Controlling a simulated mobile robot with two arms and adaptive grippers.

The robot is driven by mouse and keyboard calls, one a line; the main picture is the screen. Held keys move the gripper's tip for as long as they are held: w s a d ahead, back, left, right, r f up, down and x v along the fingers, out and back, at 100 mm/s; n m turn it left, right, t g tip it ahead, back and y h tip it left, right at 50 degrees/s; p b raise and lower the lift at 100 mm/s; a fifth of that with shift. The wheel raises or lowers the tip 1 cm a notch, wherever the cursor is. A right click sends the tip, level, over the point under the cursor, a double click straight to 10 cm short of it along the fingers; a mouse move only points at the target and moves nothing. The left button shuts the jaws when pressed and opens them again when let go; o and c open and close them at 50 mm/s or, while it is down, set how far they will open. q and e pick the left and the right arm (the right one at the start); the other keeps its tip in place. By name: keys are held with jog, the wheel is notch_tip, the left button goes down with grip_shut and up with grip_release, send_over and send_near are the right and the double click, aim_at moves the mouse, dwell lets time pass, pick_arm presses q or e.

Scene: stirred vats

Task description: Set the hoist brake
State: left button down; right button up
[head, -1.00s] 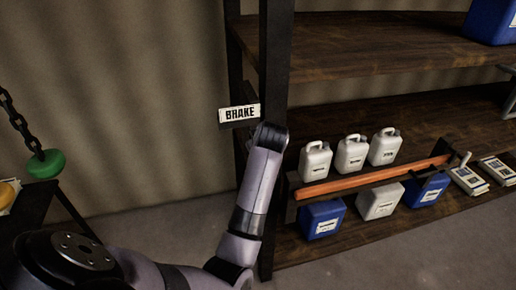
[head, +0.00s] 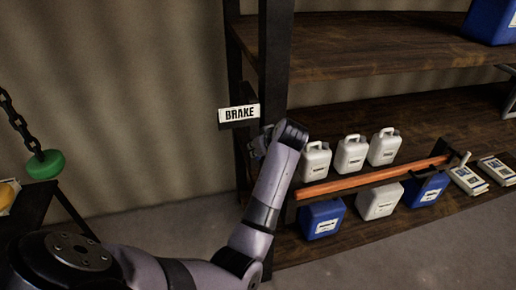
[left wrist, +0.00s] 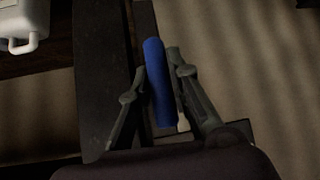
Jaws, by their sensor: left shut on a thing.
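A white sign reading BRAKE (head: 239,114) is fixed by the dark upright post (head: 276,60) in the head view. My left gripper (head: 257,143) is just below the sign, at the post, partly hidden by my own wrist. In the left wrist view my left gripper (left wrist: 156,80) is shut on a blue handle (left wrist: 155,70), with one finger on each side of it. The handle's far end sticks out past the fingers. The handle cannot be made out in the head view. My right gripper is not in view.
Shelves (head: 350,35) stand right of the post. White jugs (head: 352,154) and blue containers (head: 322,218) stand by an orange bar (head: 372,180), close to my left arm. A green piece (head: 45,164) hangs on a chain (head: 14,117) at left.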

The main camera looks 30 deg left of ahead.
pick_arm(q)
jog(key=c, duration=1.5)
grip_release()
jog(key=v, duration=1.2)
jog(key=shift+f, duration=0.1)
